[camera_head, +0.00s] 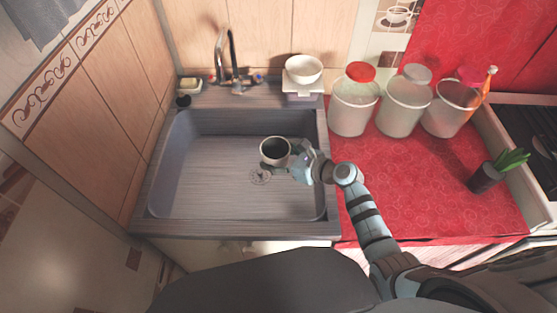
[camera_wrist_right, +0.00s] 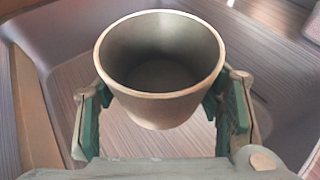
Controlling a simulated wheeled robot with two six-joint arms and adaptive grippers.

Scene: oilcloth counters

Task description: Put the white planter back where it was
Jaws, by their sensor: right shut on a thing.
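The white planter (camera_head: 274,152) is a round, pale pot with a dark, empty inside. In the head view it is over the sink basin, near the drain. My right gripper (camera_head: 291,163) reaches in from the right and is shut on it. In the right wrist view the planter (camera_wrist_right: 160,75) is upright between the two green-padded fingers of the right gripper (camera_wrist_right: 162,110), with its rim toward the camera. It appears held above the basin floor; the exact height is hard to tell. My left gripper does not show.
The grey sink (camera_head: 205,190) is otherwise empty, with a faucet (camera_head: 228,62) behind. A white bowl (camera_head: 303,69) stands at the back rim. Several jars, including a red-lidded jar (camera_head: 354,105), and a potted plant (camera_head: 492,173) stand on the red counter (camera_head: 410,190).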

